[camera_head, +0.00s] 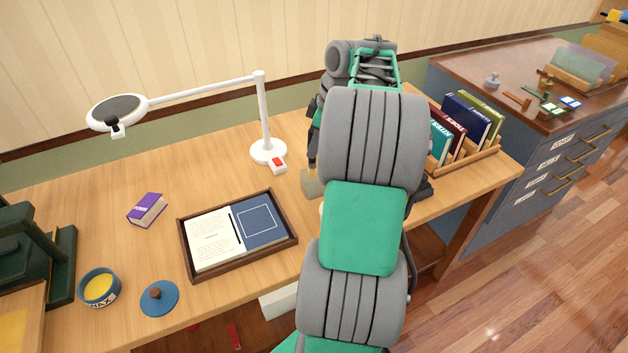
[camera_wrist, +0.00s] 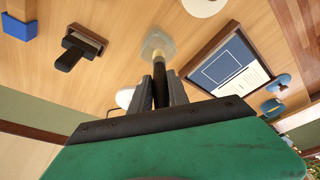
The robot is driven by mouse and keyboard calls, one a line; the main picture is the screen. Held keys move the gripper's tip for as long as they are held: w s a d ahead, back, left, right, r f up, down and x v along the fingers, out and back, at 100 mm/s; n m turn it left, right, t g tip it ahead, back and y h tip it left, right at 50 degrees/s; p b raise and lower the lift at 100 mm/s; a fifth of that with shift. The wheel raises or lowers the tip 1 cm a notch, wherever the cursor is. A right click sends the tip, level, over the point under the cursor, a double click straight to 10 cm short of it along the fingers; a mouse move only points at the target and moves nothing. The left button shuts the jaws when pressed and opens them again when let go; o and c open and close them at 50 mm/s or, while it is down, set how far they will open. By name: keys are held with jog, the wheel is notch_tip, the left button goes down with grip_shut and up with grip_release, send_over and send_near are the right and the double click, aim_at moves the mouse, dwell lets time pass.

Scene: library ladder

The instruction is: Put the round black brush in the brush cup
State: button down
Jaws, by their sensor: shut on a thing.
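My gripper (camera_wrist: 161,88) is shut on the dark handle of the round black brush (camera_wrist: 159,72) in the wrist view. My arm hides most of the gripper there.
A framed tray (camera_head: 187,245) with an open book lies left of my arm, and a white lamp base (camera_head: 268,152) stands behind it. A book rack (camera_head: 470,160) is at right. A black block-like tool (camera_wrist: 80,46) lies near the gripper. A wax tin (camera_head: 99,287) sits front left.

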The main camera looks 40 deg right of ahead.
aim_at(315, 167)
notch_tip(315, 167, down, 6)
jog(key=shift+f+b, duration=0.25)
jog(key=shift+b, duration=0.1)
jog(key=shift+f, duration=0.15)
jog(key=c, duration=1.3)
grip_release()
jog(key=shift+o, duration=0.2)
